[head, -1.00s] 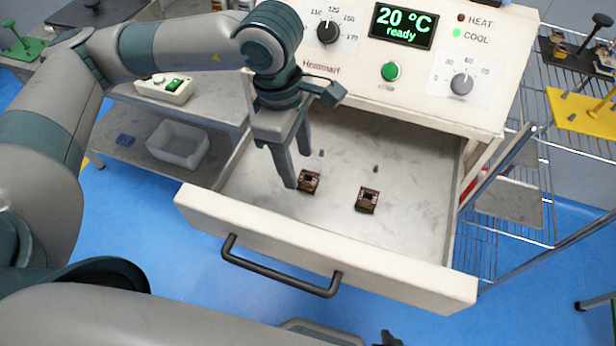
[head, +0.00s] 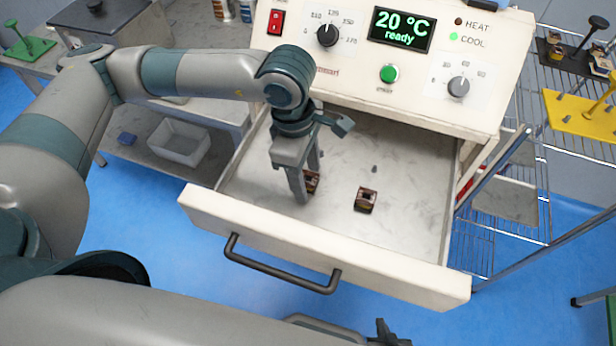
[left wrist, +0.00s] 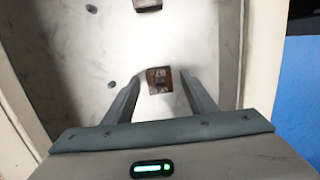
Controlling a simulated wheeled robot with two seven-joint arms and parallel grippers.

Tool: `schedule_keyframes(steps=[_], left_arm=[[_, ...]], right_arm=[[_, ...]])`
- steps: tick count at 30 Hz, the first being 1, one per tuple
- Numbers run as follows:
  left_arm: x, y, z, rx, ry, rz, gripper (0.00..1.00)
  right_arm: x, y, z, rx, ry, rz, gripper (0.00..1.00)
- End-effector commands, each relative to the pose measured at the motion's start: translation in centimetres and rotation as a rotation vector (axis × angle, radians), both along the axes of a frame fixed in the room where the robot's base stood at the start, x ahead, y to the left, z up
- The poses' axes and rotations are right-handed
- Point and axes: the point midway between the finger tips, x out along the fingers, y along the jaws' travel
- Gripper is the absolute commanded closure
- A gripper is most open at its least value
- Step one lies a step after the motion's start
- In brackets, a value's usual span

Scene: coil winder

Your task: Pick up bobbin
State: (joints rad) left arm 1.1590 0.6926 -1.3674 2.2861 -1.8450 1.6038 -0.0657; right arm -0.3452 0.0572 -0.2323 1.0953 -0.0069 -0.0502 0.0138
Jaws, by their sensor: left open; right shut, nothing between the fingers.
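Two small dark brown and copper bobbins lie on the floor of the pulled-out drawer (head: 400,232). The left bobbin (head: 313,184) is partly hidden behind a finger of my left gripper (head: 308,188). In the left wrist view this bobbin (left wrist: 160,81) shows between the two spread fingertips (left wrist: 159,78). The left gripper is open, pointing down, with nothing clamped. The other bobbin (head: 366,200) stands to the right, and it shows at the top edge of the left wrist view (left wrist: 147,4). My right gripper (head: 390,335) is shut and empty at the bottom edge, partly cut off.
The drawer's front wall with a black handle (head: 280,267) is close to the gripper. The white machine with its display (head: 402,29) rises behind. Small dark pegs (head: 374,169) stand on the drawer floor. A wire rack (head: 515,215) is at right; the drawer's right half is mostly clear.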

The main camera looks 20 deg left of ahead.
Motion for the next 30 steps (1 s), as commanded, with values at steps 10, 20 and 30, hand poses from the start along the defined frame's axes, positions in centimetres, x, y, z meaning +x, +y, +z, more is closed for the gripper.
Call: schedule_keyframes(steps=[10,20,30], left_arm=[[0.02,-0.01,-0.03,0.000,-0.001,0.000,0.48],[0.02,-0.01,-0.01,0.000,0.000,0.000,0.92],[0.05,-0.02,0.22,0.000,-0.001,0.000,0.92]], right_arm=[[0.03,0.00,-0.02,0.000,0.000,0.000,1.00],[0.05,-0.02,0.00,0.000,0.000,0.000,1.00],[0.00,-0.06,-0.17,-0.002,0.004,-0.001,1.00]])
